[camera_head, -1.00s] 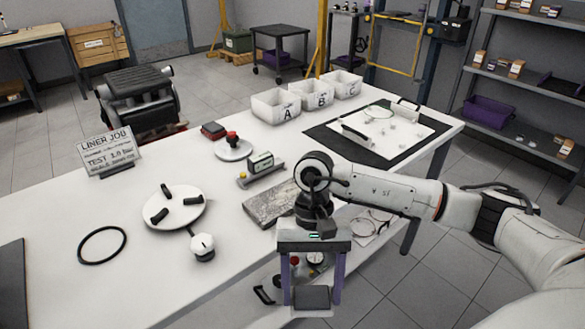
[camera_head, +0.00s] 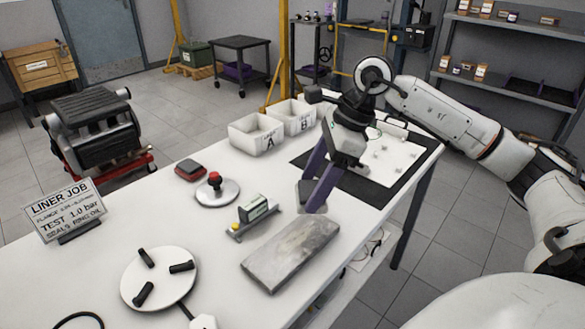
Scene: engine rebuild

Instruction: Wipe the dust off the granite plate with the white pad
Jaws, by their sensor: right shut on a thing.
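The granite plate (camera_head: 292,252) is a grey slab lying flat at the table's front edge, with paler, cloudy patches on its top. My right gripper (camera_head: 314,199) has purple fingers pointing down and is shut on a small greyish block, which I take to be the pad (camera_head: 305,191). The fingers partly hide it. The gripper shows just beyond the plate's far right end in the picture; its exact height above the table is hard to tell. My left gripper is out of view.
A small level-like instrument (camera_head: 254,212) stands just left of the plate. A white disc with a red knob (camera_head: 217,190), a three-jawed white disc (camera_head: 160,278) and a sign (camera_head: 65,209) are further left. White bins (camera_head: 256,133) and a black mat (camera_head: 392,197) lie behind.

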